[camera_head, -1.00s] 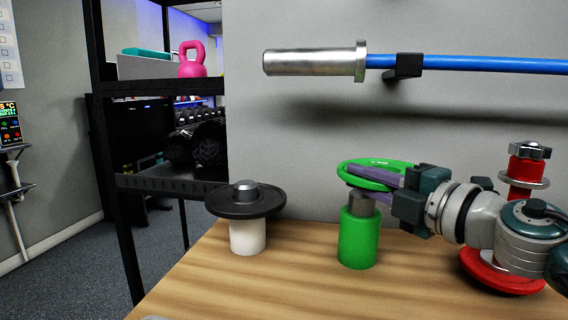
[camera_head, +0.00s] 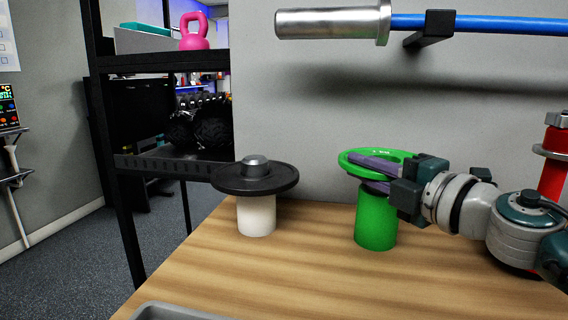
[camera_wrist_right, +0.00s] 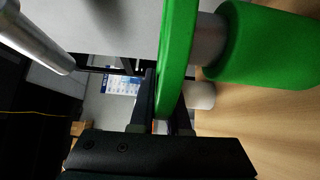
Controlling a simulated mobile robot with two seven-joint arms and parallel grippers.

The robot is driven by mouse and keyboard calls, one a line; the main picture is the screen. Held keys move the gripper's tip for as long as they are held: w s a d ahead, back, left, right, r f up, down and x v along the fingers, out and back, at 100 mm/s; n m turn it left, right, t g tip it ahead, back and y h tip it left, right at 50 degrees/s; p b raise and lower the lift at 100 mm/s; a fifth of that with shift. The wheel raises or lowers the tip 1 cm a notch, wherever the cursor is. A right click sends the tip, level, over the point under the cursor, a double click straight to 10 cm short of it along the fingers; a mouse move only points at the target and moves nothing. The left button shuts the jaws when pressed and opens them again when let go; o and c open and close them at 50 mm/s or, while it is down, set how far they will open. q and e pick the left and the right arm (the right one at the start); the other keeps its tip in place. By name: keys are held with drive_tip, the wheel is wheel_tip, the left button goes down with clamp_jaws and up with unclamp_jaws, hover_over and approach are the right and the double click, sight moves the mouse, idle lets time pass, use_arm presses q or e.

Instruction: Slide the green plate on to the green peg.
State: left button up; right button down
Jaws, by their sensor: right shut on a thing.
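The green plate (camera_head: 352,164) is a flat ring held about level above the green peg (camera_head: 376,222). My right gripper (camera_head: 368,170) is shut on the plate's rim, coming in from the right. The peg stands upright on the wooden table. In the right wrist view the plate (camera_wrist_right: 177,60) shows edge-on against the end of the peg's grey metal pin (camera_wrist_right: 208,42), above the wide green base (camera_wrist_right: 268,45). The pin's tip is hidden by the plate, so I cannot tell whether it is inside the hole. My left gripper is not in view.
A black plate (camera_head: 232,182) sits on a white peg (camera_head: 257,216) to the left. A red post (camera_head: 553,170) stands at the right, partly behind my arm. A blue bar with a metal end (camera_head: 330,23) hangs on the wall above. The table's front middle (camera_head: 300,275) is clear.

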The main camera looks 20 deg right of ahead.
drive_tip(key=shift+f+b, duration=1.45)
drive_tip(key=shift+f, duration=0.15)
drive_tip(key=shift+f, duration=0.15)
drive_tip(key=c, duration=0.9)
unclamp_jaws()
drive_tip(key=shift+w+f, duration=0.1)
drive_tip(key=shift+o, duration=0.4)
drive_tip(key=shift+f, duration=0.25)
drive_tip(key=v, duration=1)
drive_tip(key=shift+r, duration=0.2)
